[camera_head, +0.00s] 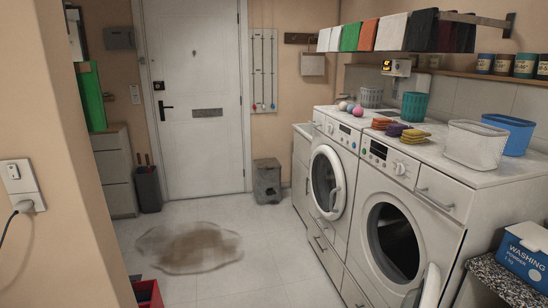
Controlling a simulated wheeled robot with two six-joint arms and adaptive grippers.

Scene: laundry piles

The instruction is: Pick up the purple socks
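A small purple folded bundle (396,130), which may be the purple socks, lies on top of the washing machines at the right. It sits between an orange-red folded bundle (381,123) and a yellow one (415,136). It is too small to tell for certain that it is socks. Neither of my grippers shows in the head view.
Two front-loading washers (399,180) stand along the right wall. White (476,144) and blue (511,130) baskets, a teal basket (415,106) and coloured balls (350,106) share their top. A brown stain (188,248) marks the open floor. A wall corner (70,190) juts in at left.

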